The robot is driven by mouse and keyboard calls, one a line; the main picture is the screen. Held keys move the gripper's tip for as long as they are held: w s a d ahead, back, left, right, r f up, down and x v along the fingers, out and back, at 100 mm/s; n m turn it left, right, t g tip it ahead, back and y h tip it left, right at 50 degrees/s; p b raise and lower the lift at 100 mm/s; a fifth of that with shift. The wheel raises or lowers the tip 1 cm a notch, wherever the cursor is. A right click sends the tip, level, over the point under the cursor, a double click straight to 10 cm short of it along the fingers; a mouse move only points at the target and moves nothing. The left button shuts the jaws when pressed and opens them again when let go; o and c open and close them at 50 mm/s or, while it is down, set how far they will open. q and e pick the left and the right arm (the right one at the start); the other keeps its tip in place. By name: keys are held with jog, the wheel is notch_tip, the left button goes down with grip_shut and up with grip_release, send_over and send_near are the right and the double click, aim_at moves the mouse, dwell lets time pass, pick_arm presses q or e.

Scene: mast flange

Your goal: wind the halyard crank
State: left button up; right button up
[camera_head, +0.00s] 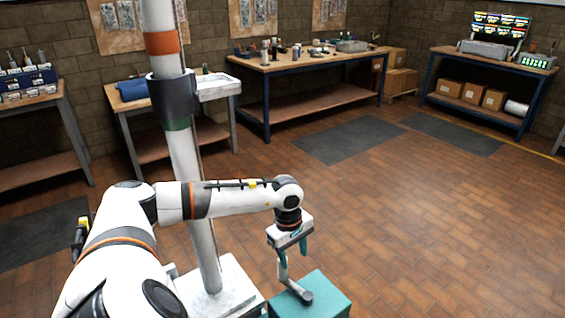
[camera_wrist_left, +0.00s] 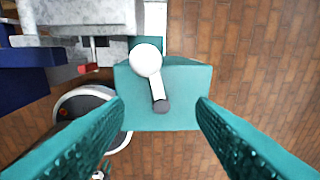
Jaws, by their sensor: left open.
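The crank is a pale arm (camera_head: 290,283) on top of a teal box (camera_head: 335,292). A dark round hub (camera_head: 307,297) is at one end and an upright pale handle (camera_head: 282,264) at the other. In the left wrist view the handle shows as a white round end (camera_wrist_left: 145,60), with the dark hub (camera_wrist_left: 160,106) below it on the box. My left gripper (camera_head: 292,250) is open with its teal fingers pointing down, close over the handle. In its wrist view the handle lies left of centre, beyond the fingertips; contact cannot be told. My right gripper is not in view.
A white mast (camera_head: 190,160) with a dark collar (camera_head: 173,95) rises from a pale base (camera_head: 232,280) beside the teal box. Workbenches (camera_head: 300,62) with tools and boxes line the back walls. The brick floor (camera_head: 440,220) to the right is clear, apart from flat dark mats (camera_head: 350,140).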

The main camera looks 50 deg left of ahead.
aim_at(295, 288)
pick_arm(q)
jog(key=a, duration=0.2)
jog(key=a+y, duration=0.1)
jog(key=shift+s+a+r+g, duration=0.1)
jog(key=shift+s+r+g, duration=0.2)
jog(key=shift+s, duration=0.1)
jog(key=shift+a+f, duration=0.1)
jog(key=shift+f, duration=0.1)
notch_tip(295, 288, down, 7)
jog(key=b, duration=0.5)
jog(key=shift+f, duration=0.2)
jog(key=shift+r, duration=0.1)
jog(key=shift+c, duration=0.8)
jog(key=c, duration=0.9)
jog(key=shift+w, duration=0.15)
